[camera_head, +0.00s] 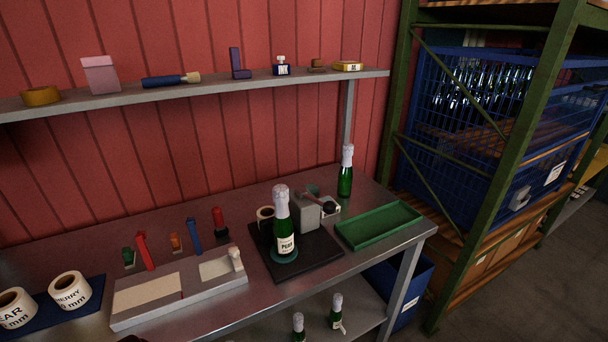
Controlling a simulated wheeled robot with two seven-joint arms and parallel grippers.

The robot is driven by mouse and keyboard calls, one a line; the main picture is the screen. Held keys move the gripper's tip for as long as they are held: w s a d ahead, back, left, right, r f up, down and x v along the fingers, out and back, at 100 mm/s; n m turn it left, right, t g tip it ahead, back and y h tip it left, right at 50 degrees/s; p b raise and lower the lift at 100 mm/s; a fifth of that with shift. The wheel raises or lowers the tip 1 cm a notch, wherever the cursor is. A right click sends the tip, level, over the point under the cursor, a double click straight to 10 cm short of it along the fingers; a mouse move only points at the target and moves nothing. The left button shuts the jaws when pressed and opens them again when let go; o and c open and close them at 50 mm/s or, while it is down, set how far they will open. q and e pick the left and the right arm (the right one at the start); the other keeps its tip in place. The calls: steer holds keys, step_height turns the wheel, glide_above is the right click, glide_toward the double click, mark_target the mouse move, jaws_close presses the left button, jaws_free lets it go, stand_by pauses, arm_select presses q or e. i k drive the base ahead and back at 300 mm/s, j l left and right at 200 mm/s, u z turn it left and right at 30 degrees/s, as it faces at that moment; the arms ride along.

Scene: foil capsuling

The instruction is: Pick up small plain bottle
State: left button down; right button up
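A green bottle (345,182) with white foil over its neck stands upright at the back right of the metal workbench (200,319). No label shows on it from here. A second green bottle (282,222) with white foil and a pear label stands on a round green base on a black board (318,262). Two more foil-topped green bottles (336,312) (298,327) are on the lower shelf, the nearer one partly cut off.
A green tray (378,225) lies empty near the bench's right end, in front of the back bottle. A grey block (306,215) and small items stand left of that bottle. A wall shelf (215,79) runs above. A green rack (395,105) with a blue cage stands right.

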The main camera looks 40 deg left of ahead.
mark_target(282, 227)
steer(key=u, duration=0.85)
